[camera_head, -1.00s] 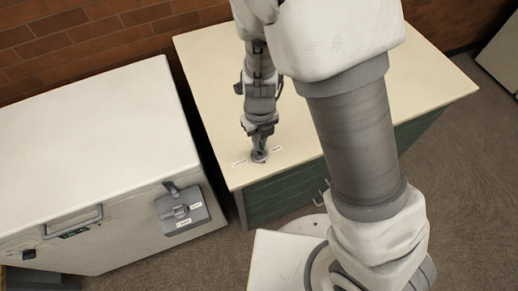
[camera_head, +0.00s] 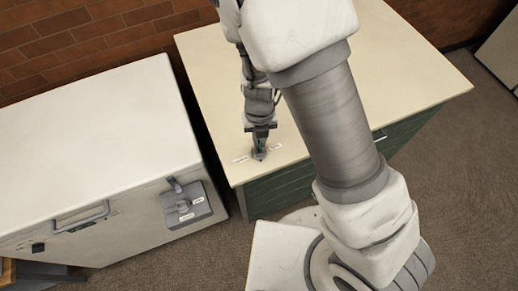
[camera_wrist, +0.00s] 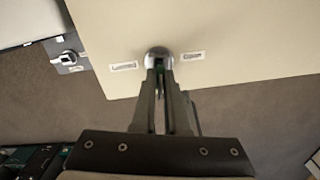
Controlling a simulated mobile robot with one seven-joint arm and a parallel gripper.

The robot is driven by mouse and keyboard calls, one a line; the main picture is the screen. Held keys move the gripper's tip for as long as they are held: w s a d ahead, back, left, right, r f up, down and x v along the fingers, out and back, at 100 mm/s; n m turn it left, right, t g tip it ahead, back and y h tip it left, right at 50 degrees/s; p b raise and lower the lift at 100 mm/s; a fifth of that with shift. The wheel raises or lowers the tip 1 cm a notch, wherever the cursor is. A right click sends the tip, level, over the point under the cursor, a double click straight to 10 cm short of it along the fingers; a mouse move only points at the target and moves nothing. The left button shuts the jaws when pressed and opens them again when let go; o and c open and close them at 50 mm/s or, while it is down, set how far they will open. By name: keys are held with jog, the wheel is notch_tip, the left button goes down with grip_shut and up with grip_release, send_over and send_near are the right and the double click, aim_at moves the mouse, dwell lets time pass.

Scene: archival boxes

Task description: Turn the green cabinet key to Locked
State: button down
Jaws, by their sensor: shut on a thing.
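The green cabinet (camera_head: 285,190) has a cream top (camera_head: 330,100). Near the top's front left edge is a round metal lock (camera_wrist: 159,56) with the green key (camera_wrist: 159,88) standing at it. A small label lies on each side of the lock: the left label (camera_wrist: 124,66) seems to read Locked, and the right label (camera_wrist: 193,56) is too blurred to read surely. My gripper (camera_wrist: 160,78) points down at the lock, its fingers shut on the key. My fingers hide most of the key, so its exact angle is unclear.
A white chest (camera_head: 90,140) with a handle and a grey latch plate (camera_head: 187,206) stands to the left, across a narrow gap. A brick wall (camera_head: 90,35) is behind. The rest of the cream top is clear.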

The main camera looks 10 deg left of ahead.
jog(key=shift+r+m+p, duration=0.15)
jog(key=shift+m+p, duration=2.4)
jog(key=shift+m, duration=0.85)
jog(key=c, duration=0.7)
grip_release()
jog(key=o, duration=0.4)
